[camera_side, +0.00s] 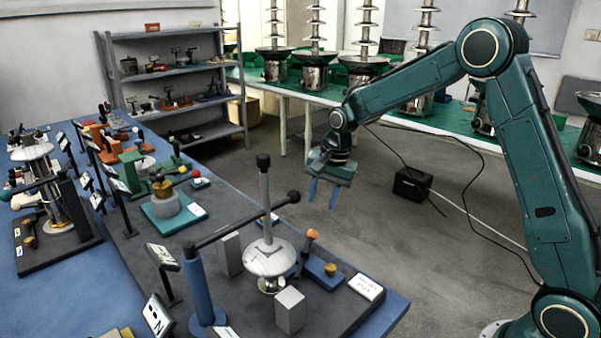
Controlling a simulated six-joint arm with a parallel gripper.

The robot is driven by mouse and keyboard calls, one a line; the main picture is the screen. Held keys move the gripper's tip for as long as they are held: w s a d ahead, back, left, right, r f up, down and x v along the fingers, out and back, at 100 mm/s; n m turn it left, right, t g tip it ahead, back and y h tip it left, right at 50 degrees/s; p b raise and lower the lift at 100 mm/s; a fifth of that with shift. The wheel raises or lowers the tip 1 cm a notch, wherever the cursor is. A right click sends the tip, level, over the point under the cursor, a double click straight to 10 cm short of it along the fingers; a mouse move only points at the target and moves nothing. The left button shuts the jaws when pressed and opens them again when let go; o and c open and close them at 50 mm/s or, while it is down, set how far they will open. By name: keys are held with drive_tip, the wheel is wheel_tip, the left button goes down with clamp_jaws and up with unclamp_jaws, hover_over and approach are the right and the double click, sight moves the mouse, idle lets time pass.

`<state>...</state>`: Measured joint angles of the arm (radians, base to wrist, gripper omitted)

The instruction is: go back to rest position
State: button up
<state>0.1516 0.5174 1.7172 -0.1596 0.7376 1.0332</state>
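My gripper (323,190) hangs at the end of my green arm, in the air above the floor, to the right of the blue table (88,290). Its two blue fingers point down and stand apart with a gap between them. I see nothing held between them. The arm is bent, with its elbow high at the upper right. The gripper is apart from the table and from the things on it.
On the table's near end stand a silver dome (270,258), a bar with a dark knob (293,197), grey blocks (290,310) and a blue post (197,285). Tiered fountains (313,65) line a green table behind. A black box (412,185) with cables lies on the floor.

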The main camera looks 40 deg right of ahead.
drive_tip(key=shift+r, duration=0.55)
drive_tip(key=shift+s, duration=0.1)
